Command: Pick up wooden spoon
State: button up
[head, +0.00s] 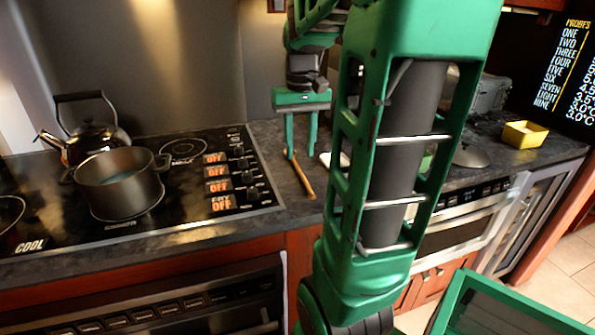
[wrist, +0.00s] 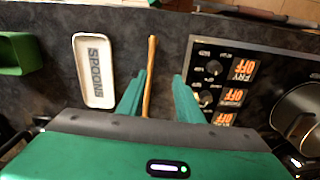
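The wooden spoon (head: 302,179) lies on the dark counter beside the stove, and only its thin stick-like length shows. In the wrist view the spoon (wrist: 151,70) runs lengthwise between the two fingers, closer to the left one. Its lower end is hidden behind my gripper body. My gripper (wrist: 159,88) is open and empty, pointing down at the counter. In the head view my gripper (head: 300,152) is over the far end of the spoon. I cannot tell how far the fingertips are above the counter.
A white tray marked SPOONS (wrist: 94,72) lies left of the spoon in the wrist view. The stove (head: 250,200) with a dark pot (head: 118,188) and a kettle (head: 95,140) is on the head view's left. A yellow container (head: 524,134) stands far right.

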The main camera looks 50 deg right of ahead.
aim_at(303, 175)
jog(key=w+d, duration=0.2)
jog(key=d, duration=0.2)
jog(key=shift+f, duration=4.95)
grip_shut()
